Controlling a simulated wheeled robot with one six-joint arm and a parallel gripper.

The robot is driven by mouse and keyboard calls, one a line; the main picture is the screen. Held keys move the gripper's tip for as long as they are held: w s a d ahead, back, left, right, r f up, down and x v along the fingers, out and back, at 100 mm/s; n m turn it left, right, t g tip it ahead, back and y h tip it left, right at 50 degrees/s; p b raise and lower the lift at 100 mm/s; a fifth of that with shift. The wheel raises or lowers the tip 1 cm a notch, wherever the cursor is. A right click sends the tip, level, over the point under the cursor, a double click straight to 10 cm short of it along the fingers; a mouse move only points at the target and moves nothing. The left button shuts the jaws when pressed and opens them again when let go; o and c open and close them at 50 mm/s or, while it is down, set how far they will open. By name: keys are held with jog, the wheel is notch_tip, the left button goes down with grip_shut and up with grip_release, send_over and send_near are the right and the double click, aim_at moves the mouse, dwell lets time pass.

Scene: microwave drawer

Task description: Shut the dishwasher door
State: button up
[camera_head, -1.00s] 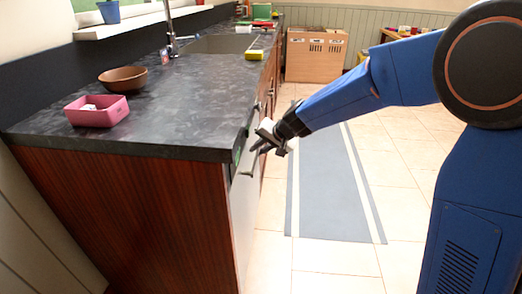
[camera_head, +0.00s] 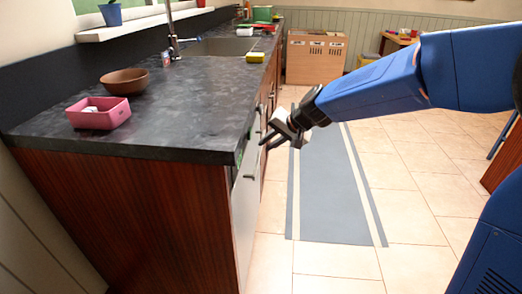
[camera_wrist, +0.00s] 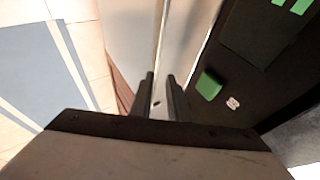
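The dishwasher door (camera_head: 244,210) is the pale panel under the near end of the counter.
The dark counter (camera_head: 190,100) holds a pink tray (camera_head: 98,118), a brown bowl (camera_head: 124,82) and a sink (camera_head: 222,46). A grey striped mat (camera_head: 330,190) lies on the tiled floor to the right. A wooden box-like unit (camera_head: 315,57) stands at the back. The floor beside the counter is clear.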

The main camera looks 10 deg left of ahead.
jog(key=v, duration=0.9)
jog(key=shift+d, duration=0.55)
jog(key=s+d+f+h, duration=0.3)
jog(key=s+d, duration=1.1)
jog(key=s, duration=0.2)
jog(key=s+d+f+n+h, duration=0.1)
jog(key=s+d+f+h, duration=0.2)
jog(key=s+d, duration=1.2)
jog(key=shift+s+d+f+n+h, duration=0.25)
jog(key=shift+s+d+n+h, duration=0.1)
jog(key=shift+s+h, duration=0.2)
jog(key=shift+w, duration=0.1)
